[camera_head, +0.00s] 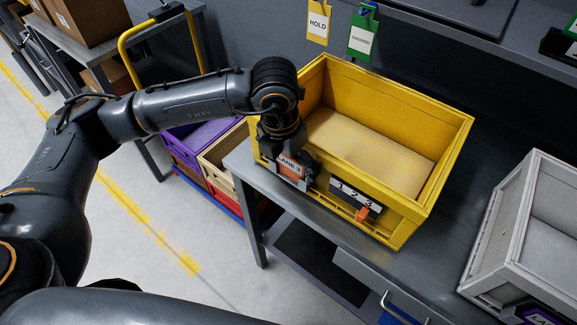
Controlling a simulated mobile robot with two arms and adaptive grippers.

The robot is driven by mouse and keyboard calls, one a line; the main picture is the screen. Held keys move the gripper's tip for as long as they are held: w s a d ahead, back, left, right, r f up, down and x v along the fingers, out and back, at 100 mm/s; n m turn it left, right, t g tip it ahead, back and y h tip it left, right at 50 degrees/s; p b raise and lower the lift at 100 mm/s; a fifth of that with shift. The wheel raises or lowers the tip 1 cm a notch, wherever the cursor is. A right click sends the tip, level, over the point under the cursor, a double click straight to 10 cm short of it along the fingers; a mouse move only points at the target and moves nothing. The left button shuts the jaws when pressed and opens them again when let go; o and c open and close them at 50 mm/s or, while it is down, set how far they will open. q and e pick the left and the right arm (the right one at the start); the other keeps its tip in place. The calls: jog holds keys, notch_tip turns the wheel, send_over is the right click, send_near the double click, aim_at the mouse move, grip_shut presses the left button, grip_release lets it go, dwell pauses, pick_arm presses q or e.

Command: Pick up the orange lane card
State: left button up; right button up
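The orange lane card (291,170) has a white label reading "LANE" and a character I cannot read for sure. It is at the front left of the yellow bin (385,215), near the bin's front wall. My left gripper (287,160) reaches down from above and is right at the card, with dark gripper parts close around it. Whether the fingers are closed on the card or only beside it cannot be told. My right gripper is out of view.
The yellow bin stands on a grey metal table (315,205) and has a "1 2 3" plate (354,194) with an orange marker (362,214). A grey bin (530,230) stands at right. Yellow HOLD (318,24) and green (361,38) tags hang behind. Coloured crates (205,150) stand left.

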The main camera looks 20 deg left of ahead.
pick_arm(q)
jog(key=c, duration=0.6)
jog(key=shift+c, duration=0.2)
